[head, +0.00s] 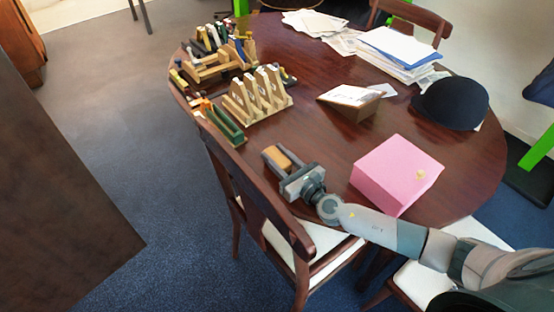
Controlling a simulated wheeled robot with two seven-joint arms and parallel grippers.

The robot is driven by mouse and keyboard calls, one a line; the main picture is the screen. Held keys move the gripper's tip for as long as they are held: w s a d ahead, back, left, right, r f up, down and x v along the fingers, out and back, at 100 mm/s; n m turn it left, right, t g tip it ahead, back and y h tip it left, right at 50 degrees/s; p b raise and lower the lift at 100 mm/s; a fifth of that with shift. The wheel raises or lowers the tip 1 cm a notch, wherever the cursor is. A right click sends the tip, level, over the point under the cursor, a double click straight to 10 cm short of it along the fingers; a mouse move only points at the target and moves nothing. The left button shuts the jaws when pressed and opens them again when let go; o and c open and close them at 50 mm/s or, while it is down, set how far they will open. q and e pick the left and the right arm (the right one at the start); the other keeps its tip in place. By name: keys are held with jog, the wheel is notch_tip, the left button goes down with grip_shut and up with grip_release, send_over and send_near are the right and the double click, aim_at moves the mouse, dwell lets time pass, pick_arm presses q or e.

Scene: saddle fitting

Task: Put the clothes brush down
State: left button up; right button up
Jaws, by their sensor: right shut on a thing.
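My right gripper (284,163) reaches in from the lower right over the near edge of the table. It is shut on a small tan wooden block shape, which I take to be the clothes brush (275,157). The gripper hides part of the brush. I cannot tell whether the brush touches the table top or hangs just above it. My left gripper is not in view.
The brown oval table (330,140) has bare room around the brush. A pink box (397,174) stands right of the gripper. A wooden slotted rack (257,94), a tool rack (215,62), a sign block (350,97), a dark cap (451,102) and papers (400,50) surround it. A chair (255,195) stands in front.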

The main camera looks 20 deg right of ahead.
aim_at(277, 155)
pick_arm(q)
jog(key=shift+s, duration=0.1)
pick_arm(e)
jog(key=shift+r, duration=0.15)
